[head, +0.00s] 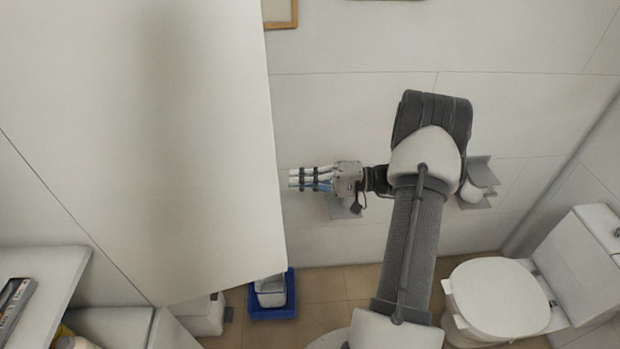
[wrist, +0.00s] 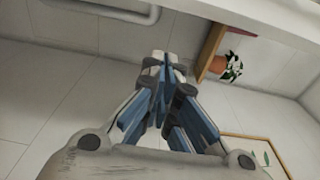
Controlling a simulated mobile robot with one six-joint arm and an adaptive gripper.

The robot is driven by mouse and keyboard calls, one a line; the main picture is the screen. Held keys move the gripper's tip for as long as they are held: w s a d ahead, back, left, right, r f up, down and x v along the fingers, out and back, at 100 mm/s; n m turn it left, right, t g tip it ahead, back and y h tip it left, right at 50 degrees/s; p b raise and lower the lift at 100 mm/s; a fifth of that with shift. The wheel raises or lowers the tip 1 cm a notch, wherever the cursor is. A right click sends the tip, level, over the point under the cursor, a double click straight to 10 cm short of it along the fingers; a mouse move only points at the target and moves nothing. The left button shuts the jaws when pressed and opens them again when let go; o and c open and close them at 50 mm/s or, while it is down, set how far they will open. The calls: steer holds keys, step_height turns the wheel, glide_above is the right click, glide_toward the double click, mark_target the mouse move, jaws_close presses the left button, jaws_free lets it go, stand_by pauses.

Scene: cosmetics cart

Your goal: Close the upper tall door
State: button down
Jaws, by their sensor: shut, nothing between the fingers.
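The upper tall door (head: 140,150) is a large plain white panel standing open and filling the left of the head view. Its right edge runs down close to my gripper. My gripper (head: 292,179) is just right of that edge, pointing left, and its fingers are shut and empty. A narrow gap shows between fingertips and edge in the picture; the depth between them I cannot tell. In the wrist view my gripper (wrist: 164,55) shows its blue and grey fingers together. I cannot surely identify the door in that view. The door hides most of the cabinet behind it.
A white shelf (head: 62,268) with small items is at lower left. A blue bin (head: 272,313) stands on the floor below the door. A toilet (head: 500,300) is at lower right. The wrist view shows a plant (wrist: 234,68) and a picture frame (wrist: 245,136).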

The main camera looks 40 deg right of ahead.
steer(key=shift+s+a, duration=0.2)
steer(key=shift+a, duration=1.1)
steer(key=shift+s+a, duration=0.15)
steer(key=shift+a, duration=1.1)
steer(key=shift+s, duration=0.1)
